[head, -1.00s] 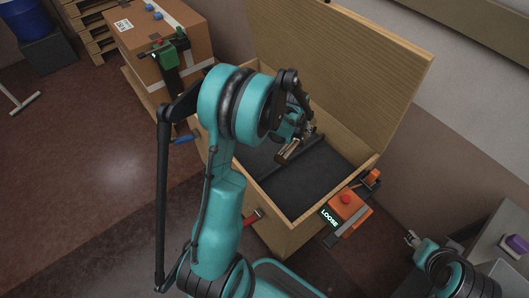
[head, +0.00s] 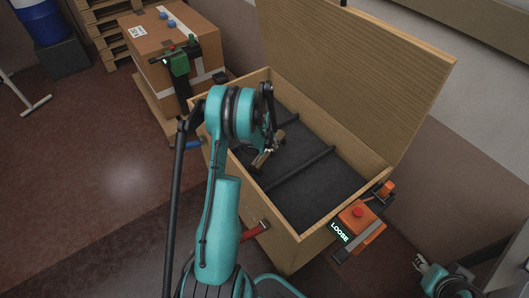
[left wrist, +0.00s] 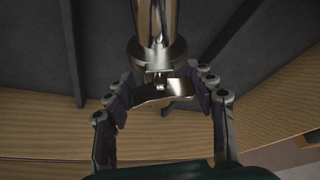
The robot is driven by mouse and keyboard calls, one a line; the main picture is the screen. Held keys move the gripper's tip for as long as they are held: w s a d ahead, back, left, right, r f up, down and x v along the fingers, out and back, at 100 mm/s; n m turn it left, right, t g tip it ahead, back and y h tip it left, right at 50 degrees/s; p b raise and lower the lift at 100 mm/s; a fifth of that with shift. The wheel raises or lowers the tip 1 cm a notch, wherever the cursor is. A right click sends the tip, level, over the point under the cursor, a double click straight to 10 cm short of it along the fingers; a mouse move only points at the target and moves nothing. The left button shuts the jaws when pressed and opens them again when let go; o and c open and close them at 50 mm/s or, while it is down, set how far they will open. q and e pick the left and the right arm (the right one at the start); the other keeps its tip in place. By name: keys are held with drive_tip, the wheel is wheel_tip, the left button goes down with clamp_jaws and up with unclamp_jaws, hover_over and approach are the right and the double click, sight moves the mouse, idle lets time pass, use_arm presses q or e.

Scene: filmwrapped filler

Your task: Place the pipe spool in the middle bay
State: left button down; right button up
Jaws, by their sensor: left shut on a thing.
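The pipe spool (head: 261,160) is a short shiny metal piece, seen small in the head view. In the left wrist view the spool (left wrist: 155,25) is a polished pipe with a round flange. My left gripper (left wrist: 163,88) is shut on its flanged end. In the head view my left gripper (head: 270,138) is inside the open wooden crate (head: 290,243), over the dark-lined bays, left of the nearer divider (head: 303,167). My wrist hides part of the bays; I cannot tell if the spool touches the floor. My right gripper (head: 420,262) is small at the lower right, away from the crate.
The crate lid (head: 360,70) stands open at the back. An orange device (head: 357,217) reading LOOSE sits on the crate's right front side, and a red handle (head: 256,230) on the front. A cardboard box (head: 150,45) with a green tool (head: 179,64) stands at the left.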

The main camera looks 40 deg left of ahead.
use_arm(q)
drive_tip(key=shift+s+a+f, duration=0.4)
drive_tip(key=shift+a+f, duration=0.2)
drive_tip(key=shift+a, duration=0.2)
wheel_tip(320, 180, down, 4)
drive_tip(key=b, duration=0.2)
drive_tip(key=shift+b, duration=0.3)
drive_tip(key=shift+r, duration=0.15)
drive_tip(key=c, duration=0.6)
unclamp_jaws()
drive_tip(key=shift+o, duration=0.2)
